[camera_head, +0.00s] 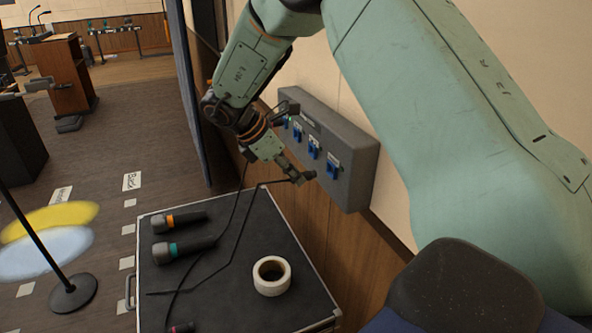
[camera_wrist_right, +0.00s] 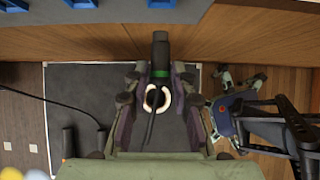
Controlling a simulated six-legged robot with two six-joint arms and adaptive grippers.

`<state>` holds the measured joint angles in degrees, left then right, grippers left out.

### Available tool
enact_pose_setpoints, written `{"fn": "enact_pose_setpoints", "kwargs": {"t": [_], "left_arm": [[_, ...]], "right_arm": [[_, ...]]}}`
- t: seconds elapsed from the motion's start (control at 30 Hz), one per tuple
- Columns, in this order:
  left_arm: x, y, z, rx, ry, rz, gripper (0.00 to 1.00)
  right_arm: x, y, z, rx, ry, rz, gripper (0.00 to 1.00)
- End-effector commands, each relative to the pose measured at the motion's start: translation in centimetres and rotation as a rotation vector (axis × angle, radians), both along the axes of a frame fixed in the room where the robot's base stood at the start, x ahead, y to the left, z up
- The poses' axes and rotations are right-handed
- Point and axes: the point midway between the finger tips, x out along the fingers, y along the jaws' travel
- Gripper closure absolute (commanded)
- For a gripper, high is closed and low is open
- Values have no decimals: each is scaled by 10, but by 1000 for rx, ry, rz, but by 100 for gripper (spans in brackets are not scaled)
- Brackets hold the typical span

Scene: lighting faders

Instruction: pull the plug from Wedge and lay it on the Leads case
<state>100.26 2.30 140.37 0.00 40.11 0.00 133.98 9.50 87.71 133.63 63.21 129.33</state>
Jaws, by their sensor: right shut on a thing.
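A grey wall panel (camera_head: 358,183) carries a row of blue sockets, and its labels are too small to read. My right gripper (camera_head: 297,178) is just in front of the panel's lower edge. In the right wrist view it is shut on a black plug (camera_wrist_right: 160,55) with a green band. The plug is apart from the panel edge (camera_wrist_right: 120,12) there, and a black lead hangs from it. The dark case (camera_head: 235,308) stands below, with its top beneath the gripper; no name is readable on it. My left gripper is not in view.
A white tape roll (camera_head: 272,275) lies on the case. Microphones with orange (camera_head: 180,221) and teal (camera_head: 184,249) bands lie at its left side, and a magenta-banded end shows in front. A black cable crosses the top. Some bare room is left at the front.

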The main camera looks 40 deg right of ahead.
Motion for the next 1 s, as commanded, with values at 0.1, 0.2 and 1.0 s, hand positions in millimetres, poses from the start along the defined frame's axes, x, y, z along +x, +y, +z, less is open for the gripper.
{"fn": "enact_pose_setpoints", "kwargs": {"t": [0.1,0.2,1.0], "left_arm": [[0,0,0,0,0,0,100],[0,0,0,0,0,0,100],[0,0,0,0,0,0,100]], "right_arm": [[0,1,0,0,0,0,100],[0,1,0,0,0,0,100],[-13,-42,0,0,0,0,100]]}}
